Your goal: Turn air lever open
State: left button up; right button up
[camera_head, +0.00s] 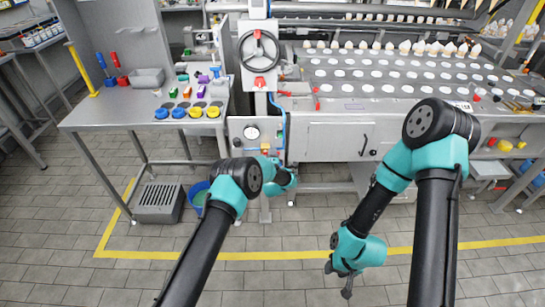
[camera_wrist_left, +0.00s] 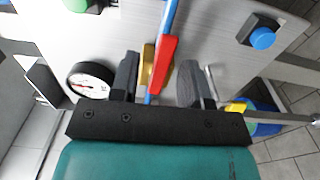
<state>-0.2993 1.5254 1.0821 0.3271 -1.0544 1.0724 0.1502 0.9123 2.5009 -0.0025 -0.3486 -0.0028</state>
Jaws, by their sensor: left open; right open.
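The air lever is a red handle (camera_wrist_left: 164,62) on a brass valve (camera_wrist_left: 147,60), with a blue hose (camera_wrist_left: 168,18) running along it, in the left wrist view. My left gripper (camera_wrist_left: 159,78) is open, with one dark finger on each side of the lever. The lever shows between the fingers, nearer the left one; whether they touch cannot be told. In the head view my left gripper (camera_head: 274,164) is at the front of the control panel, and my own wrist hides much of the lever. My right gripper (camera_head: 346,281) is open and empty, hanging low over the floor.
A round gauge (camera_wrist_left: 91,80) is close beside the left finger. A blue button (camera_wrist_left: 262,38) and a green button (camera_wrist_left: 76,5) are on the panel. A handwheel (camera_head: 258,50) stands above. A side table (camera_head: 130,105) is left, the conveyor machine (camera_head: 400,80) right.

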pick_arm(q)
jog(key=shift+s, duration=0.15)
jog(key=s, duration=1.7)
jog(key=shift+a, duration=0.15)
jog(key=s+a+f+m+g+h, duration=0.1)
jog(key=s+a+f+m+g, duration=0.2)
jog(key=s+a+m+g, duration=0.4)
jog(key=s+a+f+m+g+h, duration=0.15)
jog(key=s+a+f, duration=0.25)
jog(key=a, duration=0.5)
jog(key=s+a+r+m+g, duration=0.1)
jog(key=s+a+m+g, duration=0.3)
jog(key=s, duration=0.7)
jog(key=s+a+m+g+h, duration=0.1)
jog(key=s+a+m+g, duration=0.2)
jog(key=s, duration=0.8)
jog(key=shift+s+a+r+m+g, duration=0.2)
jog(key=shift+a+r+m+g, duration=0.2)
jog(key=shift+a+g, duration=0.65)
